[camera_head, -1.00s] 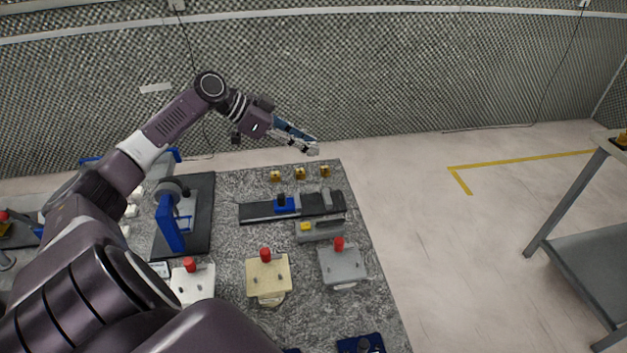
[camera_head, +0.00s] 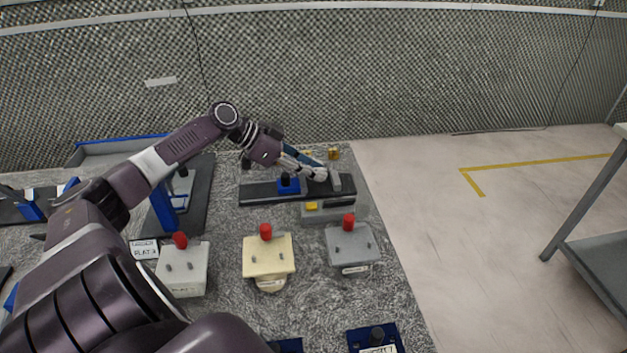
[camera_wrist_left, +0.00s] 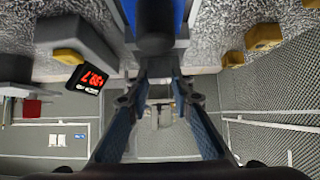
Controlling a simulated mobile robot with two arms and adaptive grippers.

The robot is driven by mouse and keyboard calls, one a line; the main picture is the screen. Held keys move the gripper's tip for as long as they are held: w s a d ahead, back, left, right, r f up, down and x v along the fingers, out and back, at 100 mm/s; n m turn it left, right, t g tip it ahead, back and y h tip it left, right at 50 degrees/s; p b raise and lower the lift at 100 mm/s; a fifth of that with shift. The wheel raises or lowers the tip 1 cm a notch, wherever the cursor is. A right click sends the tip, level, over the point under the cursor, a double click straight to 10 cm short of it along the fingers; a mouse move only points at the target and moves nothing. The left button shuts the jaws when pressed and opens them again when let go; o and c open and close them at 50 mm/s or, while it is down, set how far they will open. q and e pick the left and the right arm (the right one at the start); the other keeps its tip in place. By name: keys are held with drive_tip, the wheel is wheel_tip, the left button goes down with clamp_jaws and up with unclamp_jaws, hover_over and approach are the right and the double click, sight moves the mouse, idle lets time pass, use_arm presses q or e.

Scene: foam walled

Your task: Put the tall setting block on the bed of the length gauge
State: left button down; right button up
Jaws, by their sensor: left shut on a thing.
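The length gauge has a long dark bed (camera_head: 258,197) on the granite table, with a blue carriage (camera_head: 289,187) with a black knob and a grey end stop (camera_head: 337,182). My left gripper (camera_head: 318,174) is shut, low over the bed between carriage and end stop. It holds the tall setting block, which is mostly hidden; I cannot tell whether it touches the bed. In the left wrist view the gripper's fingers (camera_wrist_left: 160,82) reach toward the dark knob (camera_wrist_left: 156,30), which fills the top middle. My right gripper is not in view.
Brass blocks (camera_head: 333,153) stand behind the gauge. A grey box with a yellow button (camera_head: 312,206) stands in front; a red-digit readout (camera_wrist_left: 88,78) shows in the wrist view. Red-knobbed fixtures, white (camera_head: 183,268), cream (camera_head: 268,258) and grey (camera_head: 354,246), stand nearer. A blue-framed stand (camera_head: 163,210) is left.

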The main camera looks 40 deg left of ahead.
use_arm(q)
wheel_tip(320, 180, down, 3)
drive_tip(key=shift+r+b, duration=0.15)
drive_tip(key=shift+b, duration=0.45)
drive_tip(key=shift+r, duration=0.1)
drive_tip(key=c, duration=1.7)
unclamp_jaws()
drive_tip(key=shift+v, duration=6.05)
